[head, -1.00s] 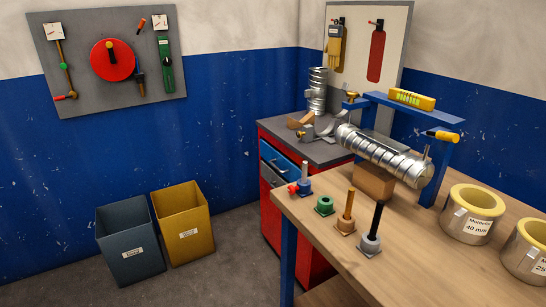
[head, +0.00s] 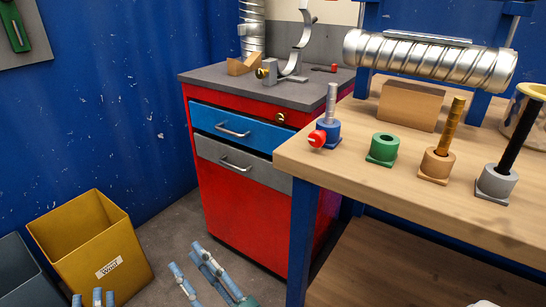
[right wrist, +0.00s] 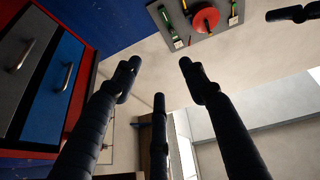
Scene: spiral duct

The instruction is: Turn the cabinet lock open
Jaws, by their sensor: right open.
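The brass cabinet lock (head: 281,118) sits on the red rail at the top right of the front of the red cabinet (head: 235,205), above the blue drawer (head: 240,127). It is too small to tell how it is turned. My right gripper (head: 192,262) is low in front of the cabinet, below and left of the lock and apart from it. In the right wrist view its fingers (right wrist: 160,82) are spread with nothing between them. My left gripper (head: 93,298) shows only its fingertips at the bottom left edge, apart and empty, in front of the yellow bin.
The wooden workbench (head: 420,190) stands close to the lock's right, with a blue leg. A yellow bin (head: 95,245) and a dark bin (head: 20,275) stand left. The cabinet top (head: 215,76) bears metal duct parts.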

